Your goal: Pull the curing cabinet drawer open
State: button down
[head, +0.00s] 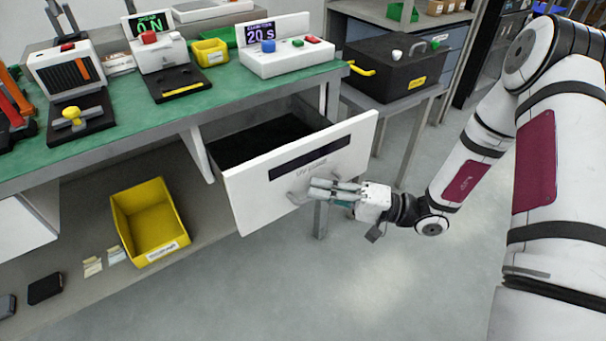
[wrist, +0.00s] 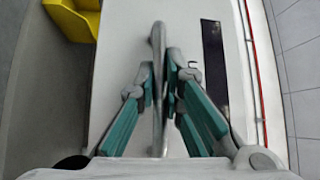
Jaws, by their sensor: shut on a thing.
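The white curing cabinet drawer (head: 235,201) stands pulled out from under the green-topped bench in the head view. Its dark interior shows behind the front panel. The panel has a dark strip and a grey bar handle, which runs lengthwise between my fingers in the wrist view (wrist: 158,50). My gripper (head: 312,190) is at the handle in front of the panel, shut on it. In the wrist view my gripper (wrist: 160,85) has one finger on each side of the bar. The fingers partly hide the handle in the head view.
A yellow bin (head: 184,235) sits on the lower shelf left of the drawer. The green bench top (head: 120,128) carries several devices. A black case (head: 375,75) stands on a side table (head: 400,103) at the right. The floor (head: 350,290) before the drawer is clear.

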jog(key=shift+s+d+f, duration=0.1)
jog(key=shift+s+d, duration=0.4)
jog(key=shift+s, duration=0.25)
jog(key=shift+s+d+r, duration=0.1)
jog(key=shift+s+d, duration=0.35)
jog(key=shift+s, duration=0.25)
jog(key=shift+s+d+f, duration=0.1)
jog(key=shift+s+d, duration=0.4)
jog(key=shift+s, duration=0.25)
jog(key=c, duration=1.7)
grip_release()
jog(key=v, duration=1.2)
